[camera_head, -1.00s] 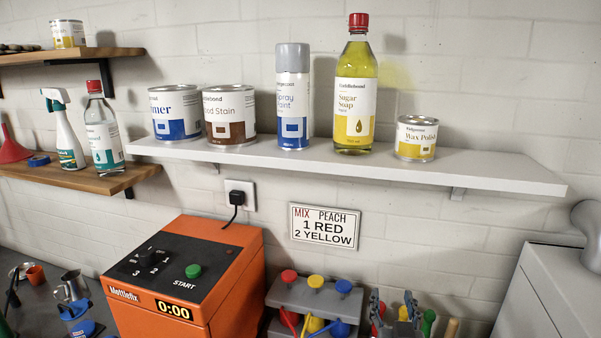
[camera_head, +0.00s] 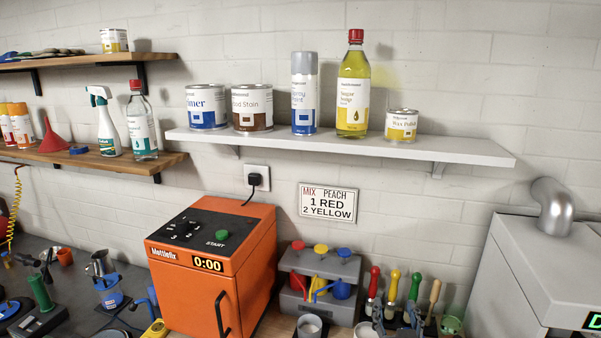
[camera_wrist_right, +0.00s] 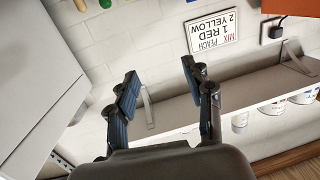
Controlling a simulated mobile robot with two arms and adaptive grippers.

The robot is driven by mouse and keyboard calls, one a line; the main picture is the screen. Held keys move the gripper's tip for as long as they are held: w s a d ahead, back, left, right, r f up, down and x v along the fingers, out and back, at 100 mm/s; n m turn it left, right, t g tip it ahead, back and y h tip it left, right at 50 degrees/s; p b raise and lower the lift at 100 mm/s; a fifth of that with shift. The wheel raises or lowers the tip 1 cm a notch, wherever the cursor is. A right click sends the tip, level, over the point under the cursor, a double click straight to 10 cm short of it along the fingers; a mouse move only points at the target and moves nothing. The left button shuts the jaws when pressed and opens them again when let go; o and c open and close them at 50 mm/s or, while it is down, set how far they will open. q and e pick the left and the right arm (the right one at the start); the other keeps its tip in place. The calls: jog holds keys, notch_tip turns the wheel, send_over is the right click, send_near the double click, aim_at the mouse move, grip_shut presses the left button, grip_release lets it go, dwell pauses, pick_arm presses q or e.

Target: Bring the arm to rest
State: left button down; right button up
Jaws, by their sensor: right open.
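My right gripper (camera_head: 396,314) shows at the bottom edge of the head view, in front of the screwdriver handles. Its dark fingers stand apart with nothing between them. In the right wrist view the gripper (camera_wrist_right: 159,74) is open and empty, with the wall, the sign and the shelf seen upside down beyond it. Most of the right arm is out of the head view. My left gripper is not in view.
A grey shelf (camera_head: 462,151) with cans and bottles crosses the wall. Below are an orange mixing machine (camera_head: 215,275), a grey dispenser (camera_head: 318,263) with red, yellow and blue knobs, several screwdrivers (camera_head: 393,285) and a grey machine (camera_head: 520,270) at right.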

jog(key=s+d+f+g, duration=0.2)
jog(key=s+f+g, duration=0.15)
jog(key=f, duration=0.35)
jog(key=s+f+n+g+y, duration=0.15)
jog(key=s+f+g, duration=0.45)
jog(key=s, duration=0.7)
jog(key=s+f+n+g+y, duration=0.15)
jog(key=s+f+g, duration=0.25)
jog(key=s+f, duration=0.65)
jog(key=s+f+n+g+b, duration=0.1)
jog(key=s+f+b, duration=0.2)
jog(key=f, duration=1.3)
jog(key=s+f+b, duration=0.2)
jog(key=f+b, duration=0.1)
jog(key=f, duration=1.3)
pick_arm(q)
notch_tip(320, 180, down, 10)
jog(key=b, duration=0.4)
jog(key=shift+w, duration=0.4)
pick_arm(e)
jog(key=s+d+f+g, duration=0.1)
jog(key=s+d+f, duration=0.1)
jog(key=s+f, duration=1.4)
jog(key=shift+d+f, duration=0.4)
jog(key=shift+f, duration=0.5)
